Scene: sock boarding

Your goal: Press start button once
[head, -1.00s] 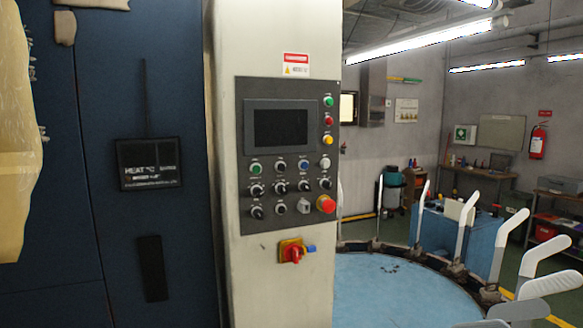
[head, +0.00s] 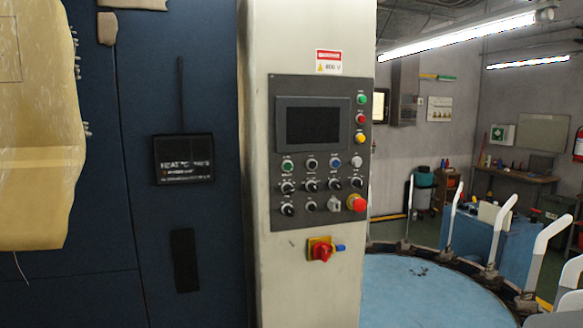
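A grey control panel (head: 279,222) is fixed on a cream column in the middle of the head view. A green button (head: 287,164) sits at the left of the upper button row, under the dark screen (head: 312,125). Its label is too small to read, so I cannot tell if it is the start button. Another green one (head: 361,99) tops the right-hand column, above a red and a yellow one. A large red mushroom button (head: 356,203) is at lower right. My gripper is not in view.
A red-and-yellow rotary switch (head: 321,250) sticks out below the panel. A round blue table (head: 420,290) ringed with upright white sock forms (head: 498,232) stands at right. A dark blue cabinet (head: 90,200) and a yellowish plastic-like sheet (head: 38,190) are at left.

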